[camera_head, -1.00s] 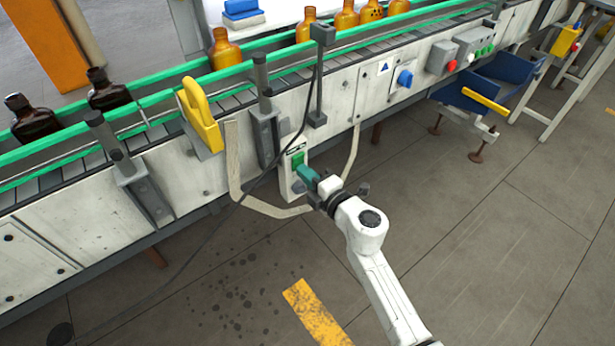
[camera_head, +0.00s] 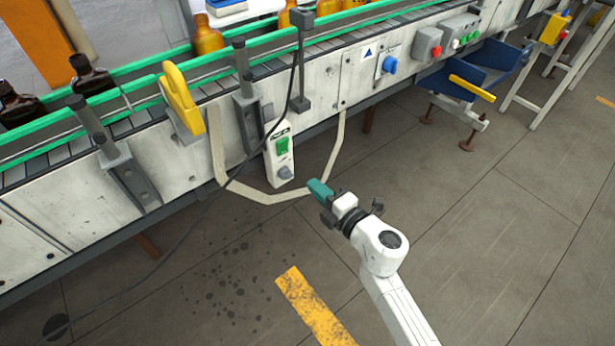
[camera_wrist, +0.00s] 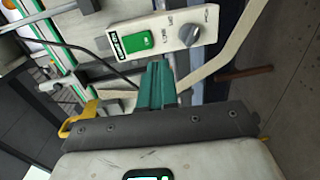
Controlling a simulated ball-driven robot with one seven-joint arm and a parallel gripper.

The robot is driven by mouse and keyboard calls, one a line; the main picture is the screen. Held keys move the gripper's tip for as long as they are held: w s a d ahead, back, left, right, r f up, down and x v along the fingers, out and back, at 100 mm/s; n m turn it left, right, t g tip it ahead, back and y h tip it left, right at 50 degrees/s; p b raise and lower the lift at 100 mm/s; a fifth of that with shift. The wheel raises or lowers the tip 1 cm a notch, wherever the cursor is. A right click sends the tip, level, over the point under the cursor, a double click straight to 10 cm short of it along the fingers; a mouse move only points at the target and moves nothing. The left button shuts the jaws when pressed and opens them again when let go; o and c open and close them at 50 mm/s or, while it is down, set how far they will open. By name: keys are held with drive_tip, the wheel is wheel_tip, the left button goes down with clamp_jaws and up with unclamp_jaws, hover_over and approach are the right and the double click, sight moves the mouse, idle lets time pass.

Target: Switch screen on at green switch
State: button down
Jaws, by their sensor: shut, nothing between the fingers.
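The green switch (camera_head: 282,146) sits on a pale upright control box on the conveyor's front side, above a grey knob (camera_head: 286,172). In the wrist view the green switch (camera_wrist: 137,42) shows on the box, with the knob (camera_wrist: 189,35) to its right. Small lettering on the box is too small to read. My gripper (camera_head: 318,188), with teal fingers, is shut and empty. It is apart from the box, to the lower right of it in the head view. The teal fingers also show in the wrist view (camera_wrist: 156,85), pointing towards the box. No screen can be made out.
A dark cable (camera_head: 270,140) hangs past the box, and a beige strip (camera_head: 262,196) loops below it. A yellow handle-like part (camera_head: 181,98) juts out to the left. Brown bottles (camera_head: 90,76) stand on the conveyor. The floor (camera_head: 455,235) at right is clear.

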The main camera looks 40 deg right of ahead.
drive_tip(key=shift+s+f, duration=0.15)
drive_tip(key=shift+s, duration=1.5)
